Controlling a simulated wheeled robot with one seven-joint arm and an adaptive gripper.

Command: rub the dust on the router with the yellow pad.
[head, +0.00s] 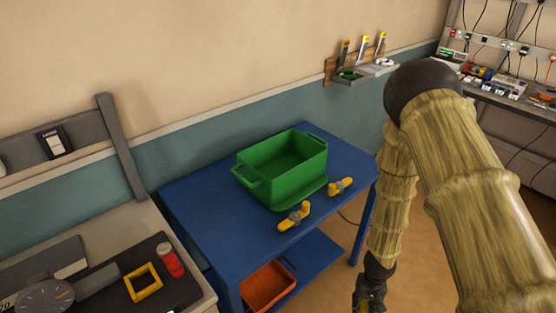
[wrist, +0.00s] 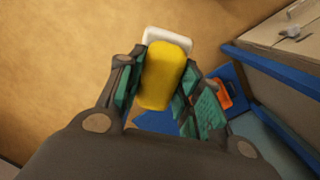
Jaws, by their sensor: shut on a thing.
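My gripper (wrist: 160,85) is shut on the yellow pad (wrist: 165,75) in the wrist view. The pad is a rounded yellow block with a white part (wrist: 168,37) showing at its far end. Brown floor lies behind it, and the pad touches nothing but the fingers that I can see. In the head view my gripper (head: 370,295) hangs low at the bottom edge, right of the blue table, and the pad cannot be made out there. I cannot pick out the router or any dust in either view.
A blue table (head: 200,210) bears a green crate (head: 265,187) and two yellow-grey tools (head: 294,217). An orange bin (head: 268,287) sits on its lower shelf. A bench at left holds a yellow frame (head: 143,282) and red can (head: 170,260). A cluttered bench (head: 515,100) stands at right.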

